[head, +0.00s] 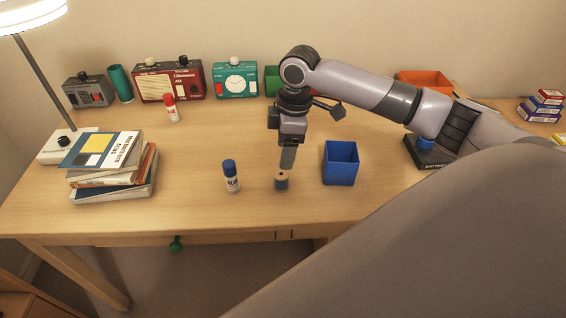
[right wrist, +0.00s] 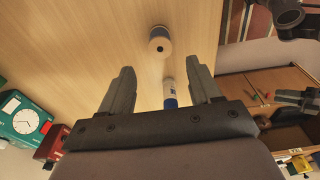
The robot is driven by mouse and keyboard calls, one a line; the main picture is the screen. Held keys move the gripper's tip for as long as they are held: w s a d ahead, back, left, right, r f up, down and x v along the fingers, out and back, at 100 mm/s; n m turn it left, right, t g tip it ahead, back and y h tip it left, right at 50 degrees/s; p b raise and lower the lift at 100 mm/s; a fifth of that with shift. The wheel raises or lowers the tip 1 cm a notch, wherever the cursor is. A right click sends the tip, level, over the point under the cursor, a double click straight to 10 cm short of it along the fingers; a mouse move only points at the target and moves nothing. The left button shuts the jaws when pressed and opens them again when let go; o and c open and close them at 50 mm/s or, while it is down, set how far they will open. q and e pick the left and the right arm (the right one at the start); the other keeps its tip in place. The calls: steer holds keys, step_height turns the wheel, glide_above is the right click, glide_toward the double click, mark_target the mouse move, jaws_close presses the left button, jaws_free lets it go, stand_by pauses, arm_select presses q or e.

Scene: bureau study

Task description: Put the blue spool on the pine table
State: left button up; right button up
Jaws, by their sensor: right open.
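The spool (head: 281,182) stands upright on the light wooden desk (head: 200,210), near its front edge. Its top is tan with a dark hole, and its wound side looks dark bluish. My right gripper (head: 287,161) points down just above and behind it; the fingers look apart from it. In the right wrist view the spool (right wrist: 160,44) lies beyond the open, empty fingers (right wrist: 162,80), in line with the gap between them. I cannot tell whether this desk is the pine table.
A blue-capped glue stick (head: 231,178) stands left of the spool and an open blue box (head: 341,165) to its right. Books (head: 112,165) and a lamp are at the left. Radios and a teal clock (head: 236,80) line the back. The desk's front left is clear.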

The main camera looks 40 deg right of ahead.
steer(key=shift+s+d+r, duration=0.1)
steer(key=shift+d+r, duration=0.1)
steer(key=shift+r, duration=1.5)
steer(key=shift+y, duration=0.3)
steer(key=s+a+f, duration=0.2)
steer(key=a, duration=0.1)
steer(key=s+a+f, duration=0.1)
steer(key=a+f, duration=0.2)
steer(key=s+a+f, duration=0.2)
steer(key=a+f, duration=0.1)
steer(key=shift+s+a+f, duration=0.1)
steer(key=shift+s+f, duration=0.05)
steer(key=shift+s, duration=0.15)
steer(key=s+a+f+m+t+y, duration=0.1)
steer(key=s+a+f+m+t, duration=0.1)
steer(key=s+a+f, duration=0.3)
steer(key=s+d+m+t+h, duration=0.1)
steer(key=s+d+m, duration=0.25)
steer(key=s, duration=0.35)
steer(key=s+d+m+h, duration=0.2)
steer(key=s+d+m, duration=0.15)
steer(key=s, duration=0.25)
steer(key=w+a+f+t+y+p, duration=0.1)
steer(key=w+a+f+t+y, duration=0.1)
steer(key=w+f+t, duration=0.4)
steer(key=shift+a+f+t, duration=0.3)
steer(key=shift+a+f, duration=0.45)
